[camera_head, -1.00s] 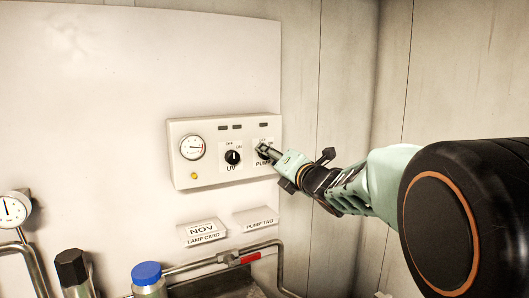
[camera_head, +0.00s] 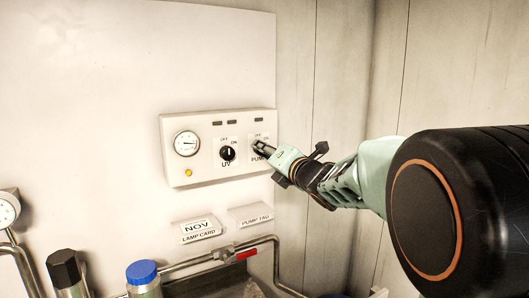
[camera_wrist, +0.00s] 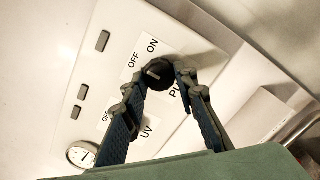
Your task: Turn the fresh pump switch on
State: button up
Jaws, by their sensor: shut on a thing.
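The pump switch is a black round knob (camera_wrist: 157,74) on the control panel (camera_head: 205,172), with an OFF/ON label beside it in the wrist view. My gripper (camera_head: 262,149) reaches the panel's right side in the head view and mostly hides this knob there. In the wrist view its two fingers (camera_wrist: 160,82) stand on either side of the knob, shut on it. The knob's light pointer mark lies between OFF and ON; I cannot tell its exact setting.
The UV knob (camera_head: 227,153) sits left of the pump knob, with a gauge (camera_head: 186,143) and a yellow light (camera_head: 189,172) farther left. Below are the lamp card (camera_head: 199,230), the pump tag (camera_head: 256,216), a pipe with a red handle (camera_head: 247,253) and a blue-capped bottle (camera_head: 142,272).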

jog(key=shift+m, duration=0.5)
jog(key=shift+c, duration=0.3)
jog(key=m, duration=0.5)
jog(key=m+p, duration=0.1)
jog(key=m, duration=0.4)
jog(key=shift+r+m+p, duration=0.2)
jog(key=shift+m+p, duration=0.1)
jog(key=o, duration=1.2)
jog(key=shift+c, duration=0.2)
jog(key=v, duration=1.2)
jog(key=shift+r, duration=0.2)
